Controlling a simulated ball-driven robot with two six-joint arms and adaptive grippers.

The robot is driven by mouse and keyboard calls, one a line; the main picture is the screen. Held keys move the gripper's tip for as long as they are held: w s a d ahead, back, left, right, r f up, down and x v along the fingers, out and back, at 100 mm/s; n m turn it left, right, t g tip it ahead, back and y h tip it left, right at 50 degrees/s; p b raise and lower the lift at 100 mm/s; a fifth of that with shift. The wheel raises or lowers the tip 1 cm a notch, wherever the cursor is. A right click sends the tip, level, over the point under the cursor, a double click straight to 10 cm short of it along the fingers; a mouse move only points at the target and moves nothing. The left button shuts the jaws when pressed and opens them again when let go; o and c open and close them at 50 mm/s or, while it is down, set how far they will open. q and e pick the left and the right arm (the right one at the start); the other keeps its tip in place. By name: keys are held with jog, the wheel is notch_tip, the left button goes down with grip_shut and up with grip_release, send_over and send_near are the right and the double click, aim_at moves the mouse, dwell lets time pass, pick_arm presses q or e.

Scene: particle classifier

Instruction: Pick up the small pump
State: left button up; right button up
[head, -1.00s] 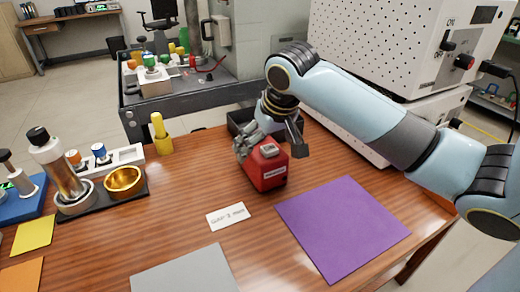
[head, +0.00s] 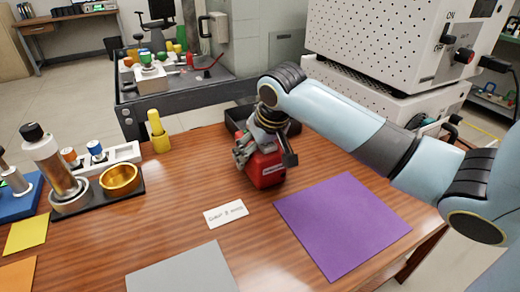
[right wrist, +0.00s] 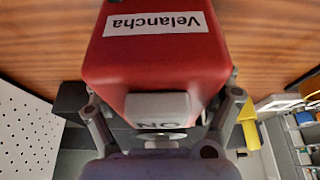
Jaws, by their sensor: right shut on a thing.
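The small pump (head: 266,171) is a red box on the wooden table, with a white label and a grey top part. I cannot tell whether its base touches the table. My right gripper (head: 265,150) comes down over it from above, with fingers on either side, shut on it. In the right wrist view the pump (right wrist: 155,62) lies between the fingers, its label reading "Velancha" and its grey part marked "ON". The gripper hides most of its top in the head view. My left gripper is not in view.
A purple mat (head: 341,222), a small white card (head: 226,213) and a grey mat (head: 183,275) lie nearby. A yellow object (head: 158,133) and a dark tray (head: 240,113) stand behind. A gold bowl (head: 120,179) is left. A large white machine (head: 400,45) stands at back right.

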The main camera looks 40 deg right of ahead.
jog(key=c, duration=0.7)
jog(key=shift+r, duration=0.1)
